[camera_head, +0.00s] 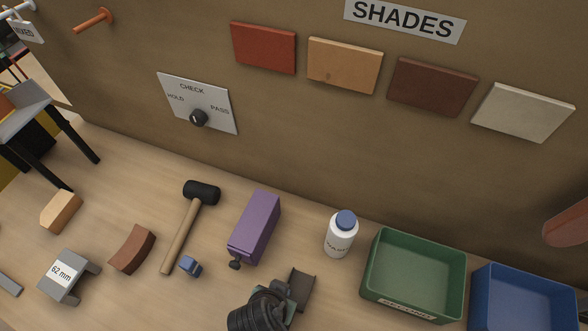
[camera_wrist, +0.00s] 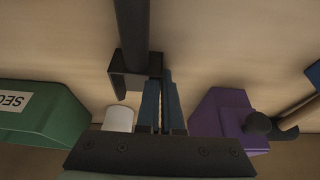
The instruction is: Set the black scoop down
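The black scoop (camera_head: 300,288) shows in the head view just right of my gripper (camera_head: 283,293), low over the front of the bench and partly hidden by it. In the wrist view the scoop (camera_wrist: 130,77) has a squared channel-like head and a long dark bar running up out of the picture. My gripper's blue-grey fingers (camera_wrist: 162,100) are close together, with a thin dark part of the scoop between them. I cannot tell whether the scoop touches the bench top.
Behind my gripper stand a purple block (camera_head: 254,227) and a white bottle with a blue cap (camera_head: 340,234). Green (camera_head: 414,270) and blue bins (camera_head: 520,300) are at right. A mallet (camera_head: 182,230), blue piece (camera_head: 190,266) and grey "62 mm" block (camera_head: 68,277) lie left.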

